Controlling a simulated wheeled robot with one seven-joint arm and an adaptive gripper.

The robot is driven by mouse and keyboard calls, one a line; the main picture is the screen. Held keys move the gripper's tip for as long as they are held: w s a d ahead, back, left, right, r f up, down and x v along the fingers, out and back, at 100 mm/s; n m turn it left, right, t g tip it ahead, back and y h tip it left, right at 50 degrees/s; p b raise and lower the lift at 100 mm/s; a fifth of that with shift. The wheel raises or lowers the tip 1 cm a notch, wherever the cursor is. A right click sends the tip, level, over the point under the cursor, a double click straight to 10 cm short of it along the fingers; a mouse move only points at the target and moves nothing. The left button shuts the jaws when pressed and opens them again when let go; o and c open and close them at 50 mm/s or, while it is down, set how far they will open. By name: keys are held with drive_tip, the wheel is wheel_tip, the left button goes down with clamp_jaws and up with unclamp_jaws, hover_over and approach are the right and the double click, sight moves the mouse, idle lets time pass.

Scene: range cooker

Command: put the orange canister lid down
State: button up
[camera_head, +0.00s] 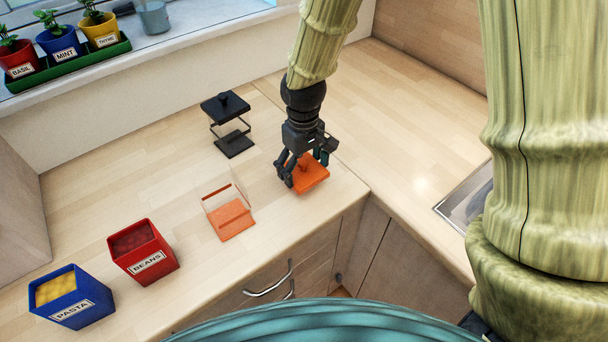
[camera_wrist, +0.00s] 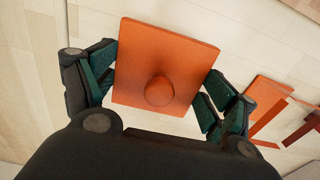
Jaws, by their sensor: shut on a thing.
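The orange canister lid (camera_head: 311,177) is a flat square with a round knob. My gripper (camera_head: 300,172) is shut on it, over the counter near the inner corner of the front edge. In the wrist view the lid (camera_wrist: 165,58) lies between the two fingers (camera_wrist: 158,95), knob toward the camera. I cannot tell whether its underside touches the counter. The orange canister (camera_head: 235,222), with clear sides and an orange base, stands open to the left of the lid. It shows partly at the right of the wrist view (camera_wrist: 268,92).
A black-lidded clear canister (camera_head: 234,146) stands behind. A red BEANS box (camera_head: 143,252) and a blue PASTA box (camera_head: 72,298) stand at the front left. Potted herbs (camera_head: 57,42) line the sill. A sink (camera_head: 466,204) is at the right. The right-hand counter (camera_head: 400,125) is clear.

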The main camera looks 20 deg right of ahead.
sight(303, 170)
drive_tip(key=shift+f+p, duration=0.4)
drive_tip(key=shift+f, duration=1.5)
drive_tip(key=shift+f, duration=0.1)
drive_tip(key=o, duration=0.8)
drive_tip(key=shift+r+b, duration=1.25)
drive_tip(key=shift+r, duration=4.85)
